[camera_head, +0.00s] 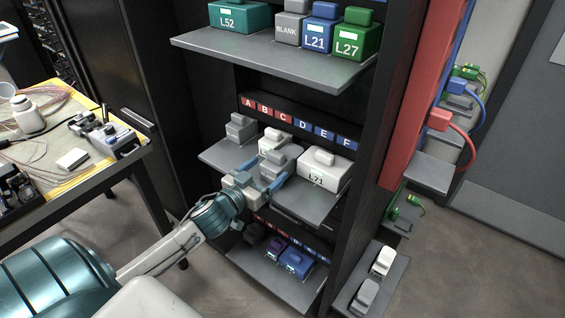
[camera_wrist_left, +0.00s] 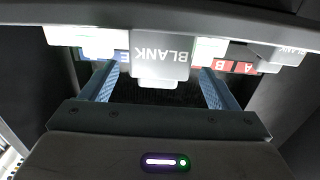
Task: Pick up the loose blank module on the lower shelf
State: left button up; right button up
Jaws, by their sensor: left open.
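A grey blank module (camera_head: 281,157) stands on the middle of the three shelves in the head view, in front of the C and D labels. In the left wrist view the blank module (camera_wrist_left: 160,55) shows upside down, its BLANK lettering facing the camera. My left gripper (camera_head: 264,173) is at the front of that shelf with its blue fingers open. In the left wrist view the module lies ahead, between the lines of the two fingers, with a gap on each side. I cannot tell whether the fingertips reach past its front. My right gripper is not in view.
A white L71 module (camera_head: 324,170) stands close on the right, and another white module (camera_head: 271,139) on the left. Another grey module (camera_head: 240,128) is at the shelf's left end. The upper shelf (camera_head: 270,57) overhangs; the bottom shelf (camera_head: 262,272) holds purple and blue modules.

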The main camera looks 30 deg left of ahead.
aim_at(277, 162)
pick_arm(q)
jog(key=shift+w+d+f, duration=0.1)
jog(key=shift+w, duration=1)
jog(key=shift+w+d, duration=0.1)
jog(key=shift+w, duration=1.45)
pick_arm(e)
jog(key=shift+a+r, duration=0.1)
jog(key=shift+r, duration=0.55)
pick_arm(q)
jog(key=shift+c, duration=0.2)
jog(key=c, duration=1.1)
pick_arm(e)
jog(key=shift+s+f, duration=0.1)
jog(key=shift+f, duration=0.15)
